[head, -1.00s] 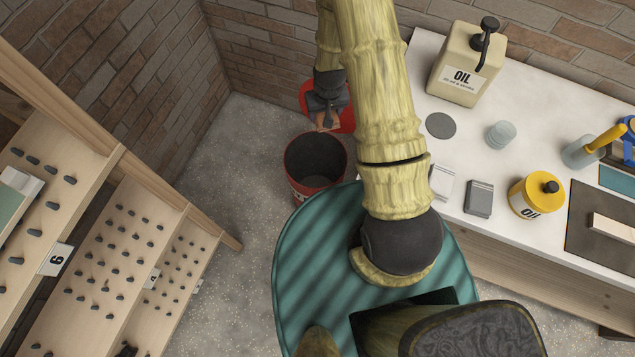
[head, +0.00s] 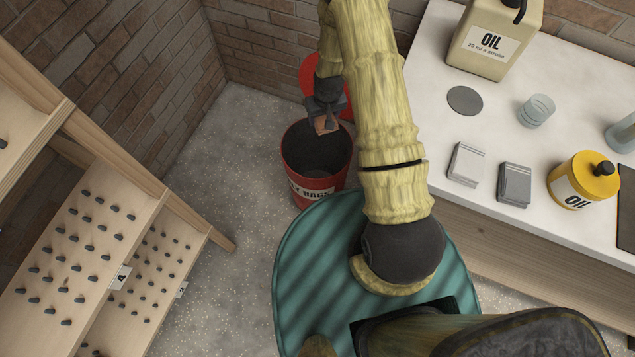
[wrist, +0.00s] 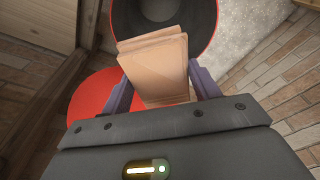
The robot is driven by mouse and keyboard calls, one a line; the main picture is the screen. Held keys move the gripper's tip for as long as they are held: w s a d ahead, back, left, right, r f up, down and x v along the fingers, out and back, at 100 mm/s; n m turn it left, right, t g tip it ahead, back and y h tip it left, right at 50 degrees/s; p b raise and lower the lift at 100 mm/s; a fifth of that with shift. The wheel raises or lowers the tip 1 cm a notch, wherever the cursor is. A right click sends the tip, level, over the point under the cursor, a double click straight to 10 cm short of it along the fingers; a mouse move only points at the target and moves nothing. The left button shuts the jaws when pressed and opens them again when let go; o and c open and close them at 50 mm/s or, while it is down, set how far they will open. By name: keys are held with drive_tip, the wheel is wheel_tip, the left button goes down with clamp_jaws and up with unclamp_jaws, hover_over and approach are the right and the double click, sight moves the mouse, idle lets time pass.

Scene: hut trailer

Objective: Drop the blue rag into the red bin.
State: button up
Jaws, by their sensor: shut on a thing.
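My gripper (head: 322,120) is shut on a folded orange-tan rag (wrist: 158,68), which also shows small in the head view (head: 328,126). The rag looks orange-tan, not blue; I see no blue rag. The red bin (head: 296,178) stands on the floor, open at the top, with a dark inside and a label ending in "RAGS". My gripper and the rag are above the far part of its mouth in the head view. In the wrist view the bin (wrist: 123,20) lies beyond the rag, which hides part of its opening.
A round red lid (head: 312,75) is behind the bin, near the brick wall. Pegged wooden racks (head: 100,240) stand left.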

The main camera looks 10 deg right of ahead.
wheel_tip(320, 180, down, 13)
drive_tip(key=w+b, duration=0.2)
drive_tip(key=b, duration=0.7)
drive_tip(key=shift+w+n, duration=0.15)
drive_tip(key=shift+n, duration=0.25)
drive_tip(key=shift+d+f, duration=0.1)
drive_tip(key=shift+f, duration=0.1)
wheel_tip(320, 180, down, 6)
drive_tip(key=b, duration=0.4)
drive_tip(key=shift+r+b, duration=0.1)
drive_tip(key=shift+b, duration=0.2)
drive_tip(key=o, duration=1)
drive_tip(key=s+r, duration=0.1)
drive_tip(key=r, duration=0.4)
drive_tip(key=r+p, duration=0.1)
drive_tip(key=r, duration=0.5)
drive_tip(key=s+r+p, duration=0.1)
drive_tip(key=r, duration=0.5)
drive_tip(key=shift+s+d+r, duration=0.1)
drive_tip(key=shift+s+d, duration=0.1)
drive_tip(key=shift+s, duration=0.1)
